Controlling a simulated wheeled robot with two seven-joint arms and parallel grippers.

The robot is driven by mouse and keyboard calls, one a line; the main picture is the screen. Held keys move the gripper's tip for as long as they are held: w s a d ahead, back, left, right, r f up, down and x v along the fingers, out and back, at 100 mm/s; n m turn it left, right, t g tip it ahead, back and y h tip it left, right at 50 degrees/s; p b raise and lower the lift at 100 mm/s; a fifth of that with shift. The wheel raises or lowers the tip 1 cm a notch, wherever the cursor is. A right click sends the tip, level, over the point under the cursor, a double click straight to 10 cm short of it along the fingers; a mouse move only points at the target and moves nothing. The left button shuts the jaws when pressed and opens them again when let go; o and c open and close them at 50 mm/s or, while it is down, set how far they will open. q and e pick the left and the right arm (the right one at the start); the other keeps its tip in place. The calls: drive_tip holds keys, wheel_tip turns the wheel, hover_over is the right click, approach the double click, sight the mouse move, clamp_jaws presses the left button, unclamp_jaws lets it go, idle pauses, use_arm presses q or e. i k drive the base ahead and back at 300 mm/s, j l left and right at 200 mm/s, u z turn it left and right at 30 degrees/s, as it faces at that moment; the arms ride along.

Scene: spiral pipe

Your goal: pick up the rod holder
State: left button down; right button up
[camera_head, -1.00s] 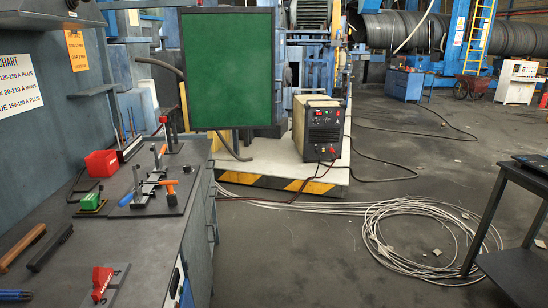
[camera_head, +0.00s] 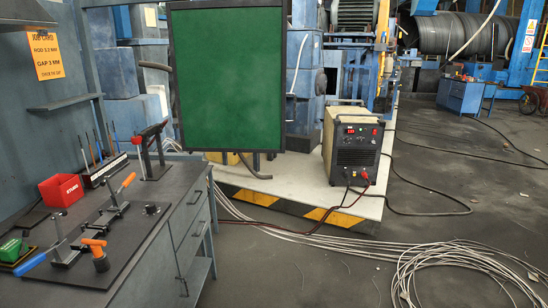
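Neither of my grippers is in view. Near the back of the workbench (camera_head: 165,205) at left, a long black holder (camera_head: 104,170) with white marks lies beside the red bin, with several thin upright rods (camera_head: 92,150) behind it. A black and red tool (camera_head: 150,140) rests tilted on a small stand near the bench's back corner. I cannot tell for sure which of these is the rod holder. Nothing is held in view.
A red bin (camera_head: 62,190) and a dark plate (camera_head: 120,240) with orange- and blue-handled clamps occupy the bench. A green screen (camera_head: 226,75) stands behind. A welding machine (camera_head: 355,145) sits on a striped platform (camera_head: 260,180). Cables (camera_head: 440,260) coil across the floor at right.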

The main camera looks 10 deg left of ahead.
sight(150, 132)
drive_tip(key=i+u, duration=0.3)
drive_tip(key=i, duration=0.15)
drive_tip(key=i+l+u, duration=0.1)
drive_tip(key=i+u, duration=0.2)
drive_tip(key=i, duration=0.15)
drive_tip(key=i+l+u, duration=0.6)
drive_tip(key=i, duration=0.25)
